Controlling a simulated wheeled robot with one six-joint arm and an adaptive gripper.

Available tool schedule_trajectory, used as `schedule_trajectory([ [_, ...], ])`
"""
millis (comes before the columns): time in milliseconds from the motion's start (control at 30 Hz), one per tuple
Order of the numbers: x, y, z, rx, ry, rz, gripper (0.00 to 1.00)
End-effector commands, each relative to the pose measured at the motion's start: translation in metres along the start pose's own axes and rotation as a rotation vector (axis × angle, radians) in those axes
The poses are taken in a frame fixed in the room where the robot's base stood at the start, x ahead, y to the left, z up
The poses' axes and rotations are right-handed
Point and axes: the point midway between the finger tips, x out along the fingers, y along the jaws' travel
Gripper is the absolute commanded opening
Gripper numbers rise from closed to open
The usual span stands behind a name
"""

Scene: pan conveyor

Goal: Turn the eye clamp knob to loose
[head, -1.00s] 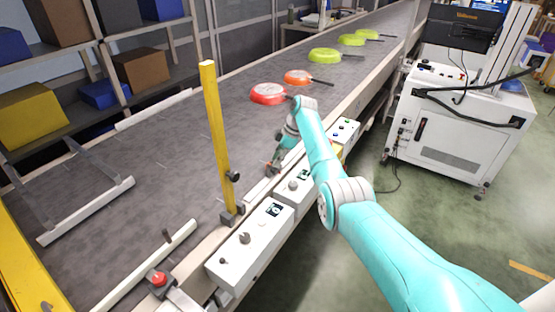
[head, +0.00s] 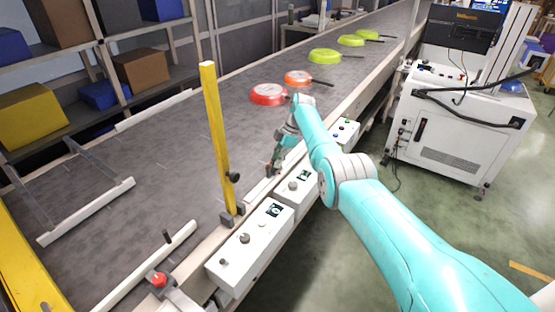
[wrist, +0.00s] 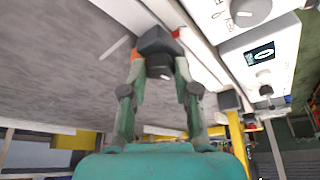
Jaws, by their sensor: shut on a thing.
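My gripper (wrist: 158,72) is shut on a small dark knob (wrist: 158,73), which I take to be the eye clamp knob, under a black block (wrist: 157,43) by the belt's side rail. The fingers are on either side of the knob; its marking and exact turn cannot be read. In the head view, my gripper (head: 275,168) is at the rail, beyond the yellow post, and mostly hides the knob and block. A small red part shows beside it.
White control boxes (head: 250,247) line the belt's right side. Red (head: 268,94), orange (head: 297,77) and green pans lie farther up the belt (head: 170,150). A red button (head: 159,279) is at the near end.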

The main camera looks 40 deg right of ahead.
Motion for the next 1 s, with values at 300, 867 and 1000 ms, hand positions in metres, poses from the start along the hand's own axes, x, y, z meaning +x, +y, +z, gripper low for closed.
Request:
schedule_trajectory([
  [300,0.001,0.000,0.001,0.001,-0.001,-0.001,0.55],
  [867,-0.055,0.001,0.001,0.001,-0.001,0.004,0.55],
  [1000,-0.082,0.001,0.001,0.001,-0.001,0.002,0.55],
])
